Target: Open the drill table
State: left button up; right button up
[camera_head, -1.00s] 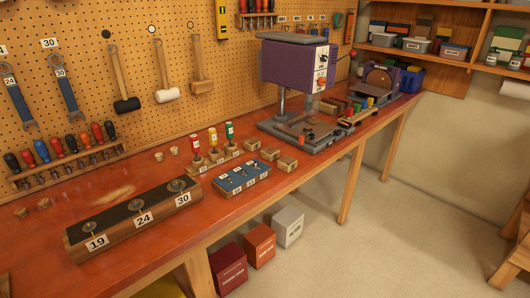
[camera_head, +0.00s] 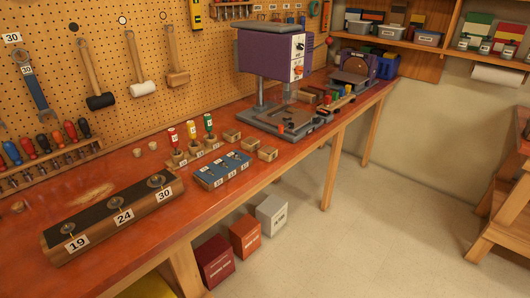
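A drill press with a purple head (camera_head: 272,58) stands on the red-brown workbench (camera_head: 120,190), towards its far end in the head view. Its grey drill table and base (camera_head: 288,120) sit low under the head, with a small orange part (camera_head: 281,128) at the front. Whether the table is open or shut is too small to tell. Neither of my grippers is in view.
A numbered wooden block (camera_head: 115,218) and a blue tray (camera_head: 222,170) lie on the near bench. A disc sander (camera_head: 355,68) stands beyond the drill. Coloured boxes (camera_head: 245,236) sit below. Open floor (camera_head: 370,230) lies right of the bench; wooden steps (camera_head: 505,215) stand at the right.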

aim_at(274, 116)
jog(key=i+l, duration=0.2)
jog(key=l, duration=0.2)
jog(key=i+l, duration=0.2)
jog(key=l, duration=0.15)
jog(key=i+l, duration=0.25)
jog(key=l, duration=0.15)
jog(key=i+l, duration=0.2)
jog(key=l, duration=0.2)
jog(key=i+l+z, duration=0.1)
jog(key=l, duration=0.25)
jog(key=i, duration=0.1)
